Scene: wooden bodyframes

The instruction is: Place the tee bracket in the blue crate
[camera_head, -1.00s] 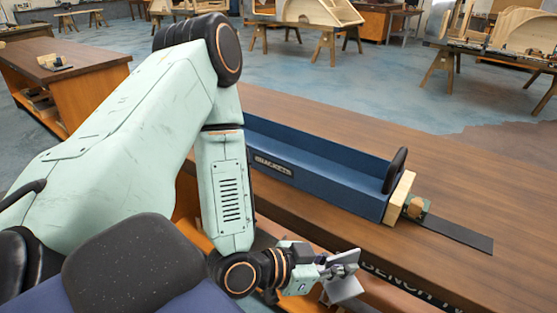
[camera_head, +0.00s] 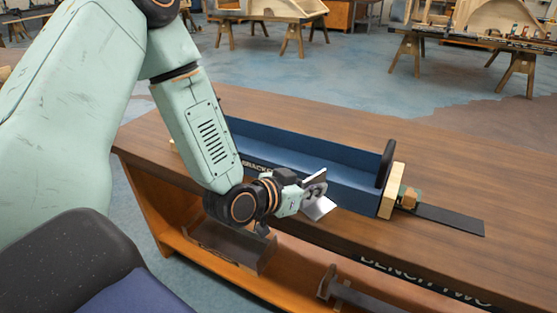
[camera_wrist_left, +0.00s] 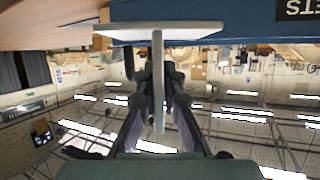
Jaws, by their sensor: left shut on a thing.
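The tee bracket (camera_head: 319,209) is a light grey metal piece, held just in front of the near side of the blue crate. My left gripper (camera_head: 311,191) is shut on it. In the left wrist view the tee bracket (camera_wrist_left: 158,75) shows its T shape, with its stem between the fingers. The blue crate (camera_head: 345,183) is a long open trough on the bench, labelled "BRACKETS"; my left arm hides part of it. Its side also fills the top right of the left wrist view (camera_wrist_left: 235,20). My right gripper is out of view.
The crate stands on a wooden bench (camera_head: 470,190) marked "BENCH TWO", with shelves below holding dark metal pieces (camera_head: 235,247). A pale wooden block (camera_head: 391,190) and a dark flat strip (camera_head: 450,219) lie at the crate's right end. The bench behind the crate looks clear.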

